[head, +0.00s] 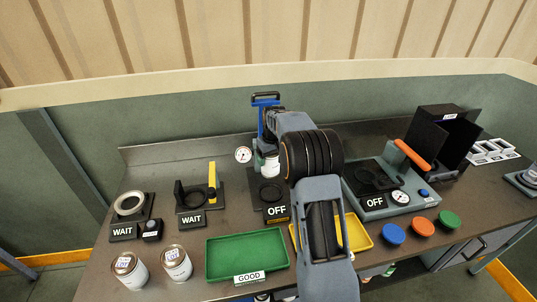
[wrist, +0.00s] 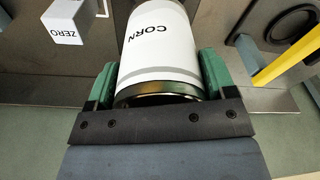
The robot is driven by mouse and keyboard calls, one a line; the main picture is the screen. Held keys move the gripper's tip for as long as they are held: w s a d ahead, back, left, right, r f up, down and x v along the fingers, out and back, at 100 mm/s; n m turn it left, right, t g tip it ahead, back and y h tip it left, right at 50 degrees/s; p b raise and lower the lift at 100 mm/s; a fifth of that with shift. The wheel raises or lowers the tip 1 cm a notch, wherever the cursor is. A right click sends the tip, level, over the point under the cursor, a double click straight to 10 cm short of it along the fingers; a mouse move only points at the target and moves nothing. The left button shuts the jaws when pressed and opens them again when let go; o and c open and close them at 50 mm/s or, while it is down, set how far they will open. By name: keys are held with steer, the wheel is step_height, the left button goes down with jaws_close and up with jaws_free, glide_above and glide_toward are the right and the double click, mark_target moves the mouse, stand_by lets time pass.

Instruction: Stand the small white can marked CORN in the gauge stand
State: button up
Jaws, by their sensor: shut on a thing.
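The white can marked CORN (wrist: 158,45) is between the green fingers of my gripper (wrist: 158,80). The gripper is shut on its sides, and the lettering is upside down in the wrist view. In the head view the can (head: 271,165) shows beside my arm, above or just behind a dark base with a black ring (head: 270,191). That stand has a blue upright (head: 262,125), a white dial (head: 243,154) and an OFF sign (head: 277,210). I take it for the gauge stand. My arm hides part of it, and I cannot tell whether the can touches it.
A stand with a yellow post (head: 212,182) is to the left, and a ring fixture (head: 130,204) is farther left. Two cans (head: 176,263) stand in front. A green GOOD tray (head: 247,252) and a yellow tray (head: 355,235) lie nearer. An orange-handled device (head: 382,195) is right.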

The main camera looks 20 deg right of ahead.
steer(key=shift+s+f, duration=0.1)
steer(key=shift+f, duration=0.25)
steer(key=shift+f+b, duration=3.75)
steer(key=shift+f, duration=1.4)
steer(key=shift+s, duration=0.1)
steer(key=shift+f, duration=0.2)
steer(key=o, duration=1.1)
steer(key=shift+f, duration=0.1)
steer(key=shift+r+p, duration=2.85)
steer(key=shift+r, duration=1.75)
